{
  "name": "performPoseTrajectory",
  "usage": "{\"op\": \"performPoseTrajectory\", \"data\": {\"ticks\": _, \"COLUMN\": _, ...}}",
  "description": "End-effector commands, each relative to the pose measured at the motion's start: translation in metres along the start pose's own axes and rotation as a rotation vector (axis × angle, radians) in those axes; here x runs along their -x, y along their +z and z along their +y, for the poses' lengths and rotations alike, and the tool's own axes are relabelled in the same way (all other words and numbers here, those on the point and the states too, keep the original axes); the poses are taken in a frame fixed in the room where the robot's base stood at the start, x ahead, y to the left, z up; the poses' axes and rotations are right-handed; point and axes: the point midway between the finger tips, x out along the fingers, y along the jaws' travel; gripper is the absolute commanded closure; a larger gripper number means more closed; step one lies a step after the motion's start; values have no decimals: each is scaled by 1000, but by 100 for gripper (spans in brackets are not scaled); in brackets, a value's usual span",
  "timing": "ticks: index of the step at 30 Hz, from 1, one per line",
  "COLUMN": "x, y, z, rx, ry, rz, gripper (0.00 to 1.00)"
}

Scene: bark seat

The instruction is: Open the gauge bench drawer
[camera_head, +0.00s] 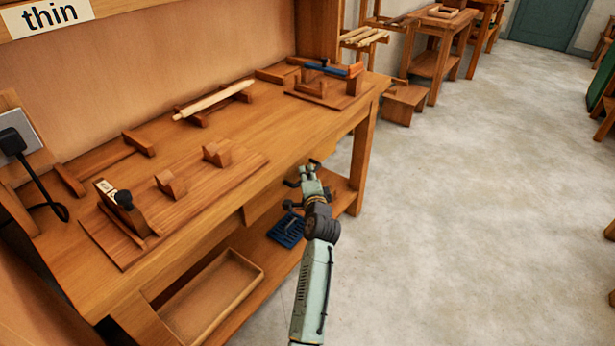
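The wooden bench (250,128) runs diagonally along the wall under a sign reading "thin". A wooden panel (262,206) shows below the bench top, partly behind my arm; I cannot tell if it is a drawer front. An open-topped shallow wooden box (212,296) shows low at the bench's near end; I cannot tell if it is a pulled-out drawer or a tray. My gripper (303,172) is at the bench's front edge, to the right of the box. Its fingers look apart with nothing between them. I cannot tell whether it touches the bench.
Wooden fixtures, a pale stick (214,100) and a block plane-like tool (121,204) lie on the bench. A blue slotted piece (287,230) rests on the lower shelf. A small step stool (403,102) stands beyond the bench. The floor (450,210) to the right is clear.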

Motion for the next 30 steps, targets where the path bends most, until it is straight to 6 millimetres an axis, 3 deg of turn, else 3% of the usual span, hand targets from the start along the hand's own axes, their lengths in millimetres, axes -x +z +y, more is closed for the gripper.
{"op": "performPoseTrajectory", "data": {"ticks": 9, "x": 0, "y": 0, "z": 0, "rx": 0, "ry": 0, "rz": 0, "gripper": 100}}
{"op": "performPoseTrajectory", "data": {"ticks": 30, "x": 1, "y": 0, "z": 1, "rx": -1, "ry": 2, "rz": -1, "gripper": 100}}
